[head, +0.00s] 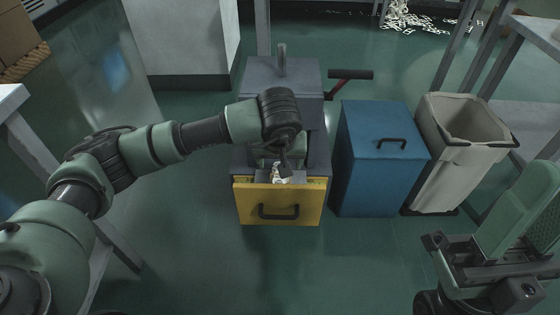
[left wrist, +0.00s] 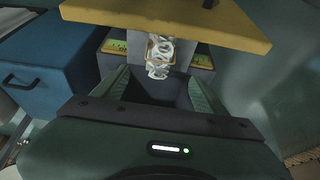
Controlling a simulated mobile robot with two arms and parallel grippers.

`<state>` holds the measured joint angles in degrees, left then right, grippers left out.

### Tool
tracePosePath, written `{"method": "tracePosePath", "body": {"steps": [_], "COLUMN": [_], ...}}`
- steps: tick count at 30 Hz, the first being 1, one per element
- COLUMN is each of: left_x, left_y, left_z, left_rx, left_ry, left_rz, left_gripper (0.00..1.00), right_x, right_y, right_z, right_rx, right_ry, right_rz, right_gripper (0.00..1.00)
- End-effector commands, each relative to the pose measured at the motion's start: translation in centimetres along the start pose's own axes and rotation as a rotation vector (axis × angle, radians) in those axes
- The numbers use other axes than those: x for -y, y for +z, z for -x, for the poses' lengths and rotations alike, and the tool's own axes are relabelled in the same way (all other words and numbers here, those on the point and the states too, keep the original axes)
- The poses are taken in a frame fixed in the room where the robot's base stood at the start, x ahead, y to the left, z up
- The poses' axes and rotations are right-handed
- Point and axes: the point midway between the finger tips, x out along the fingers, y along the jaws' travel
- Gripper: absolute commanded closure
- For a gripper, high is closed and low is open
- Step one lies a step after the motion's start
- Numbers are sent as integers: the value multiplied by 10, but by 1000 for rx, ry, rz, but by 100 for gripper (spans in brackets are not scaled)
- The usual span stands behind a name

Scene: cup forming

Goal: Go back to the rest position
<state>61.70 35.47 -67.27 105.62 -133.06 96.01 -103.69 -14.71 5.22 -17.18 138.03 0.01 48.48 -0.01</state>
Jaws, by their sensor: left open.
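My left gripper (head: 285,160) reaches down over the open yellow-fronted drawer (head: 278,194) of a grey machine (head: 282,78). In the left wrist view my left gripper (left wrist: 160,84) has its two green fingers spread apart, with nothing held between them. White looped pieces (left wrist: 160,52) lie in the drawer just beyond the fingers; they also show in the head view (head: 281,173). I cannot tell whether the fingers touch them. My right gripper (head: 525,222) is at the lower right, away from the machine; its jaw gap is unclear.
A blue box with a handle (head: 384,165) stands right of the machine, with a pale open bin (head: 468,172) beside it. A table (head: 12,98) is at the left and another (head: 543,32) at the right. A red lever with a black grip (head: 350,75) juts from the machine.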

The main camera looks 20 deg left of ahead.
Motion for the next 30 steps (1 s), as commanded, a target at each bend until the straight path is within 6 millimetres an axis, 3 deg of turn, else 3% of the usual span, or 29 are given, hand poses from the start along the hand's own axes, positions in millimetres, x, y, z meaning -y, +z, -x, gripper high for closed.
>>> {"method": "tracePosePath", "body": {"steps": [4, 21, 25, 28, 30], "left_x": [0, 0, 0, 0, 0], "left_y": [0, 0, -6, -14, -19], "left_z": [11, 14, 28, 47, 59], "left_rx": [1, 1, 0, 0, 1], "left_ry": [-1, 0, 0, 0, 0], "left_rz": [-1, 0, 0, 0, 0], "left_gripper": [28, 28, 28, 28, 28], "right_x": [0, 0, -3, -7, -12], "right_y": [-1, 1, 27, 68, 98], "right_z": [2, 1, -7, -7, 3], "right_rx": [13, 27, 167, 398, 581], "right_ry": [5, 6, 10, 17, 24], "right_rz": [-2, -1, 7, 18, 26], "right_gripper": [64, 64, 64, 64, 64]}}
